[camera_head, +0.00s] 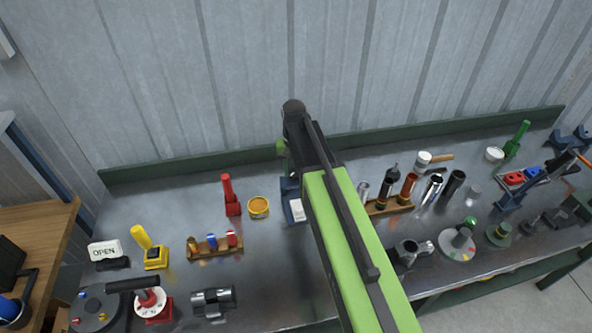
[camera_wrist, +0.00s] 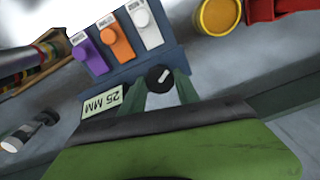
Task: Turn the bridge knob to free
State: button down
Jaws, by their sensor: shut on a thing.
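A blue-grey control box (camera_wrist: 180,62) fills the middle of the wrist view. On it is a small round black knob (camera_wrist: 159,78) with a white pointer mark slanting to the upper right. I take this to be the bridge knob; no lettering beside it is readable. My gripper (camera_wrist: 163,84) is shut on the knob, with a green finger on each side of it. In the head view the box (camera_head: 292,205) stands on the bench, partly behind my green arm, and the knob and fingertips are hidden there.
The box carries purple (camera_wrist: 88,53), orange (camera_wrist: 117,40) and white (camera_wrist: 146,29) switches, and a "25 MM" plate (camera_wrist: 102,103). A yellow round tub (camera_head: 258,207) and a red tool (camera_head: 231,195) stand left of the box. A rack of tubes (camera_head: 388,207) is on the right.

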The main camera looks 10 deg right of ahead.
aim_at(294, 173)
jog(key=n, duration=0.5)
jog(key=shift+s+n, duration=0.1)
jog(key=shift+n, duration=0.2)
jog(key=n, duration=0.5)
jog(key=shift+n, duration=0.3)
jog(key=c, duration=0.9)
grip_release()
notch_tip(294, 173, up, 18)
jog(key=p, duration=1.7)
jog(key=shift+f, duration=0.25)
